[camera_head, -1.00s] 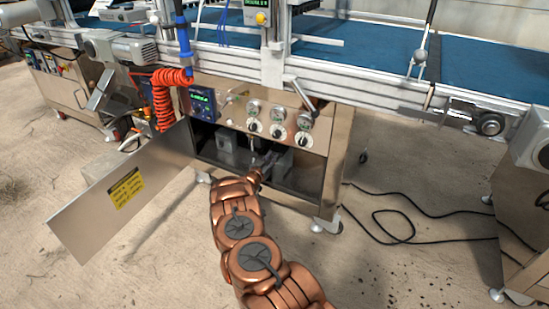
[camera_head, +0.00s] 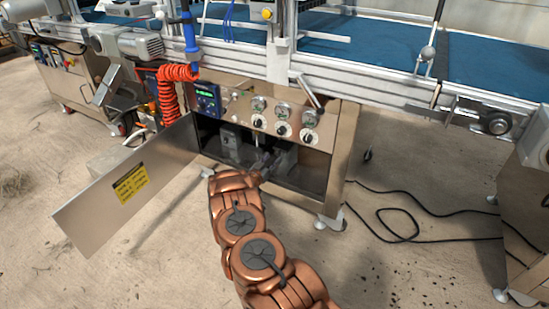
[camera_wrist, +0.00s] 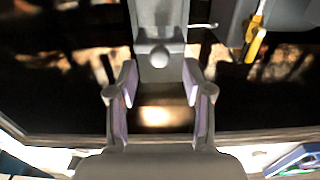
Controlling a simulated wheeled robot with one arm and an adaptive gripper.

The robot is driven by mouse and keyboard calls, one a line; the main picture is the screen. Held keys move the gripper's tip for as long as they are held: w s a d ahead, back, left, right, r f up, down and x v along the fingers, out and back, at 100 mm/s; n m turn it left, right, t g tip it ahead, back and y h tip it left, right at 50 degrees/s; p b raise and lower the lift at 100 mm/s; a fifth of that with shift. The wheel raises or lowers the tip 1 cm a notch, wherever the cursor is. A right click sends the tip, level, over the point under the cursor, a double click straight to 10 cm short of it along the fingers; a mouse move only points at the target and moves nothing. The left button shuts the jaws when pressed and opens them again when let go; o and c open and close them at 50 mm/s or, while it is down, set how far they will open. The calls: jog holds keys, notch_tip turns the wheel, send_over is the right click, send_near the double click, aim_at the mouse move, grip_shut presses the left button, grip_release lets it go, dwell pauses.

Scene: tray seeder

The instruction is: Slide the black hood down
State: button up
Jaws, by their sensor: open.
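My gripper (camera_head: 266,164) reaches into the open lower cabinet (camera_head: 335,165) of the machine in the head view. In the wrist view my gripper (camera_wrist: 160,88) is open, its two fingers apart with a bare gap between them. A grey block with a rounded knob (camera_wrist: 158,56) lies just beyond the gap, in line with it; I cannot tell whether the fingers touch it. A dark, glossy surface (camera_wrist: 70,95) spreads behind the fingers. I cannot tell for sure which part is the black hood.
An open metal door with a yellow label (camera_head: 80,222) stands left of the cabinet. Gauges and knobs (camera_head: 283,112) line the panel above the opening. A red coiled hose (camera_head: 172,95) hangs at the left. Black cable (camera_head: 400,212) lies on the floor right. A yellow-handled part (camera_wrist: 256,42) is close by.

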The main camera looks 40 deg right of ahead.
jog(key=v, duration=0.8)
jog(key=shift+s+a, duration=0.1)
dwell(0.3)
